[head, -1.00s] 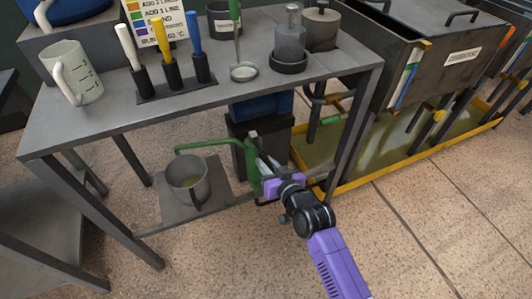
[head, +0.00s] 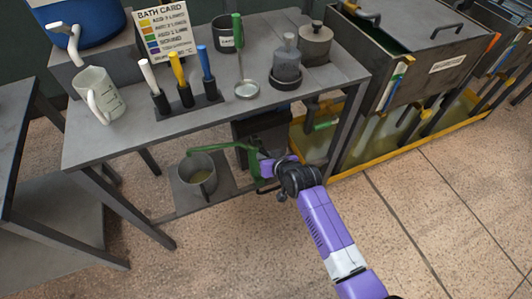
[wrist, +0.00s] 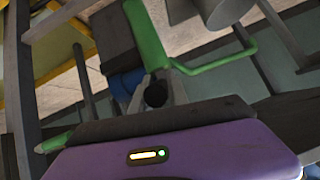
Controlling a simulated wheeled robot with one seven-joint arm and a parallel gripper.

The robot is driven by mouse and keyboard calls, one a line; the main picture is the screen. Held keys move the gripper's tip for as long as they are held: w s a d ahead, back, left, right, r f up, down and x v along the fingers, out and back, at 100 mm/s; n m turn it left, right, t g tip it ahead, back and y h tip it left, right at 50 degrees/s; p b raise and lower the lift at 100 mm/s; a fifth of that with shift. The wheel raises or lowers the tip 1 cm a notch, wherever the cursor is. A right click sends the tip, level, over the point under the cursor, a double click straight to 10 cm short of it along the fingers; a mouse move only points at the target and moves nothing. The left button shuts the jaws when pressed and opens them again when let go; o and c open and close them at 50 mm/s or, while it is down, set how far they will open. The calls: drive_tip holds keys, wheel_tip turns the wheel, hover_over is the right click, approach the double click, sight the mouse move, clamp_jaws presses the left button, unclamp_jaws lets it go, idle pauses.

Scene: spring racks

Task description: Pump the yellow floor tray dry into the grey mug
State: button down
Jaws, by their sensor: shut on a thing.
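The yellow floor tray (head: 376,160) lies under the dark tanks at the right, holding murky greenish liquid. The grey mug (head: 199,183) stands upright on the low shelf with some yellowish liquid in it; its side shows in the wrist view (wrist: 226,9). The green pump (head: 256,149) stands right of the mug, and its spout reaches over the mug's rim. My gripper (head: 268,168) is at the pump and hides part of it. In the wrist view my gripper (wrist: 156,90) is shut on a dark knob (wrist: 156,95) beside the green pump body.
The bench top (head: 130,145) above carries a white jug (head: 98,97), several coloured-handled tools in a rack (head: 187,107), a ladle (head: 247,90) and pots. Bench legs (head: 345,130) stand close to my arm. The floor in front is clear.

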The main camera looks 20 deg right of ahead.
drive_tip(key=shift+w+r+g+p, duration=0.15)
drive_tip(key=shift+r+g+p, duration=0.15)
drive_tip(key=shift+p, duration=0.15)
drive_tip(key=c, duration=1.3)
unclamp_jaws()
drive_tip(key=shift+p+v, duration=0.45)
drive_tip(key=shift+v, duration=3.5)
drive_tip(key=shift+f, duration=0.1)
